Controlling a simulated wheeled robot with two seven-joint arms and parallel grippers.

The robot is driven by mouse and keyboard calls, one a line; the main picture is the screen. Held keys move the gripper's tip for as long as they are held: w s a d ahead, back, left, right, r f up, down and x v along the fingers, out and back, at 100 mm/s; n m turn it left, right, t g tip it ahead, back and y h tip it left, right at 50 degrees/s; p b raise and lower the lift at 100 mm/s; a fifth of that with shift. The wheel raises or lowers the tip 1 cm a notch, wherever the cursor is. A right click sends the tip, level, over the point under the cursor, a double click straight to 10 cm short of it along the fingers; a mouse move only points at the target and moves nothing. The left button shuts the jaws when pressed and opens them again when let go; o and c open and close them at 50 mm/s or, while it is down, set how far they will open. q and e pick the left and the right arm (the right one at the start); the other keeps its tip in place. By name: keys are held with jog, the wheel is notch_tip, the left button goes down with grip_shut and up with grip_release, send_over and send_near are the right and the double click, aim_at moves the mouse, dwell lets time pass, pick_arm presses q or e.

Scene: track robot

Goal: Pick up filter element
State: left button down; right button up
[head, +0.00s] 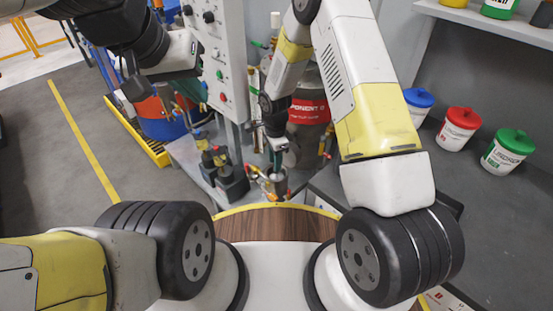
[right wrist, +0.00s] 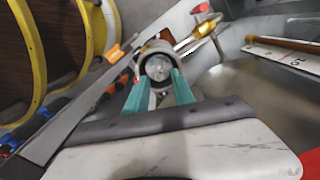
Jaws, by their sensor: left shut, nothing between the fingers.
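My right gripper (head: 277,158) points down over a small metal cup-shaped housing (head: 277,184) on the grey bench. In the right wrist view its teal fingers (right wrist: 160,82) are spread apart. A round grey metal piece (right wrist: 158,67) shows at their tips, inside a ring-like rim; I cannot tell whether this is the filter element or whether the fingers touch it. My left gripper (head: 131,88) is at the upper left in the head view, shut and empty, away from the bench fittings.
The grey bench (head: 203,172) carries pipes and valves (head: 226,165). A control panel (head: 215,50) stands behind. A blue-and-orange drum (head: 160,120) is to the left. Tubs with blue (head: 418,97), red (head: 463,118) and green (head: 516,140) lids stand on the right.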

jog(key=f, duration=0.5)
jog(key=shift+d, duration=0.2)
grip_shut()
dwell(1.1)
